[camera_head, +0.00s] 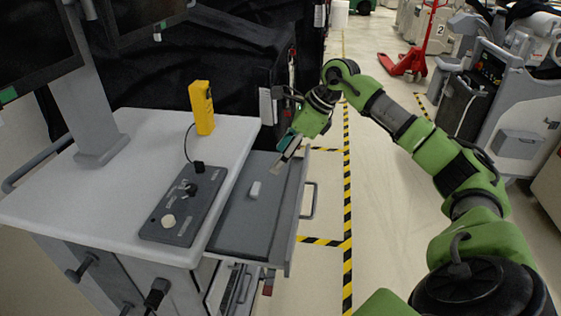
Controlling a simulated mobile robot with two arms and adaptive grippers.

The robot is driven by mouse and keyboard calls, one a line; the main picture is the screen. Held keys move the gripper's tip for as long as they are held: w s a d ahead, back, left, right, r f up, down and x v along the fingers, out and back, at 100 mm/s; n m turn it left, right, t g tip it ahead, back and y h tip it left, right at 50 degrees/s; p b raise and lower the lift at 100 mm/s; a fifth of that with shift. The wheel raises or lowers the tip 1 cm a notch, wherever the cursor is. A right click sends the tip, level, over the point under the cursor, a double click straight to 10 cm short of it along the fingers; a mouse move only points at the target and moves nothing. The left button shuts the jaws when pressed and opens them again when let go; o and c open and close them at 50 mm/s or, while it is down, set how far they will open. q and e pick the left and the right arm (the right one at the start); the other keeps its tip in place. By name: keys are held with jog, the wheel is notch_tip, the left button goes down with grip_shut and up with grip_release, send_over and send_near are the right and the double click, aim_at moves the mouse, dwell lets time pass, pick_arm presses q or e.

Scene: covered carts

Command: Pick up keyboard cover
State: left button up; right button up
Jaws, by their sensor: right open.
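A flat dark grey panel (238,222) with a small pale grip (255,190) on top lies in the pulled-out drawer (291,222) at the cart's right side; it looks like the keyboard cover. No keyboard shows. My right gripper (284,158) is open above the far right part of the drawer, beyond the pale grip and apart from it. It appears empty, with its fingers pointing down and left. My left gripper is not in view.
The white cart top (120,190) holds a control box (185,205) with a joystick and a yellow handheld unit (201,108). A monitor post (85,110) stands at the left. A dark cloth-covered object (190,65) is behind. Open floor (390,200) lies to the right.

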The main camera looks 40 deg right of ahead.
aim_at(256, 188)
jog(key=p+x, duration=0.2)
jog(key=x, duration=1.1)
jog(key=shift+a+f, duration=0.15)
jog(key=shift+f, duration=0.15)
jog(key=c, duration=1.2)
jog(key=shift+o, duration=0.7)
